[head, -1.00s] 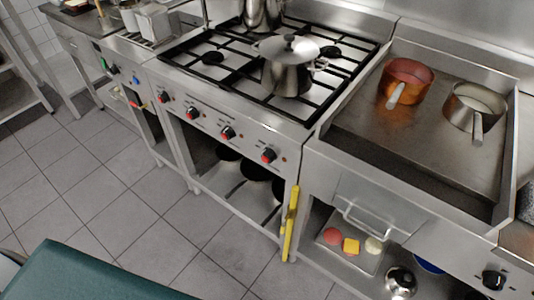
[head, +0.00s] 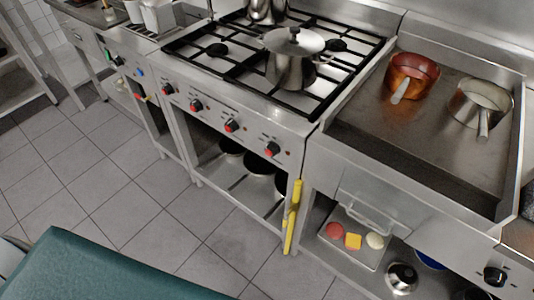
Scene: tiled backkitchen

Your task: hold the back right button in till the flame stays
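The gas stove (head: 272,113) stands in the middle of the head view, with black grates on top. Its front panel carries a row of several black and red control knobs; the rightmost knob (head: 272,149) is near the panel's right end. Another knob (head: 232,125) sits to its left. I cannot tell which control is the back right button, and no flame shows. A lidded steel pot (head: 291,66) stands on the front right part of the grates, and another steel pot (head: 267,10) stands at the back. Neither gripper is in view.
A flat griddle (head: 430,155) to the right holds a copper pan (head: 412,75) and a steel saucepan (head: 480,105). A yellow bar (head: 293,217) stands upright at the stove's right leg. The tiled floor (head: 120,200) before the stove is clear.

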